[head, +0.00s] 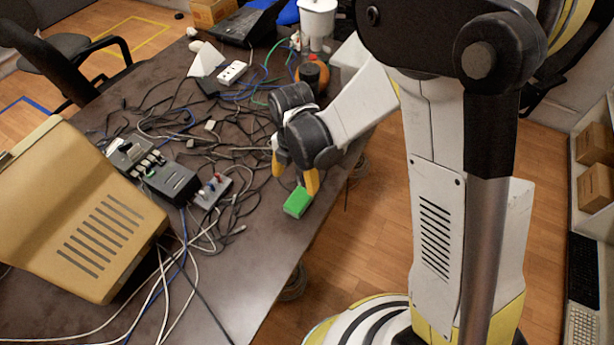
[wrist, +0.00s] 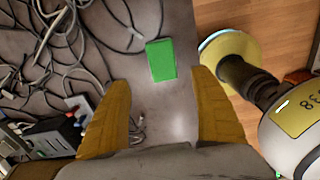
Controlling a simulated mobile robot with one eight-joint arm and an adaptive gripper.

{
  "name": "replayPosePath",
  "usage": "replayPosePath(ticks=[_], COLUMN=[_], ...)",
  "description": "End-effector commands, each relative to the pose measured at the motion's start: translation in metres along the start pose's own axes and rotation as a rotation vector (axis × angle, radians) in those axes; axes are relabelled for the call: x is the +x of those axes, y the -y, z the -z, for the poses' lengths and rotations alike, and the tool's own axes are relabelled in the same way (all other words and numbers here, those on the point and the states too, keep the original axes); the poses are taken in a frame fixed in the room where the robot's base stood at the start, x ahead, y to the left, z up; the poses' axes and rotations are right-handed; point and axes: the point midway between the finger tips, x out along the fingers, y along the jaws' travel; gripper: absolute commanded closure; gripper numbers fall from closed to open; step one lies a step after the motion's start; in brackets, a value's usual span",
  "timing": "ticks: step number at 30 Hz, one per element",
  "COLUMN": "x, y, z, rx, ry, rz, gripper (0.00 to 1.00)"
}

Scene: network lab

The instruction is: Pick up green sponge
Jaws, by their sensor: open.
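The green sponge (head: 298,202) lies flat on the dark table (head: 262,250), close to its right edge in the head view. In the wrist view the green sponge (wrist: 161,60) is whole and uncovered, ahead of the fingertips and between their lines. My gripper (head: 296,174) is above the table just behind the sponge, with its yellow fingers pointing down. In the wrist view my gripper (wrist: 160,76) has its two fingers spread wide with nothing between them. I cannot tell the exact height of the fingertips above the sponge.
Tangled cables (head: 190,130) cover the table left of the sponge. A beige monitor casing (head: 85,215), a dark device (head: 165,180) and a small grey box (head: 212,190) stand at the left. The table surface in front of the sponge is mostly clear.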

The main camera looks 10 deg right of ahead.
Motion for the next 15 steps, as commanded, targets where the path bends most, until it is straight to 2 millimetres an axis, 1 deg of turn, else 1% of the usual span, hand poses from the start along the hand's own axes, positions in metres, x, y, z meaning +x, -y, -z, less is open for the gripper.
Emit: replayPosePath(ticks=[5, 10, 15], x=[0.02, 0.05, 0.063], y=[0.0, 0.0, 0.001], z=[0.001, 0.0, 0.0], rx=[-0.01, -0.008, -0.007], ry=[-0.001, -0.001, -0.001], rz=[0.002, 0.002, 0.002], gripper=[0.25, 0.25, 0.25])
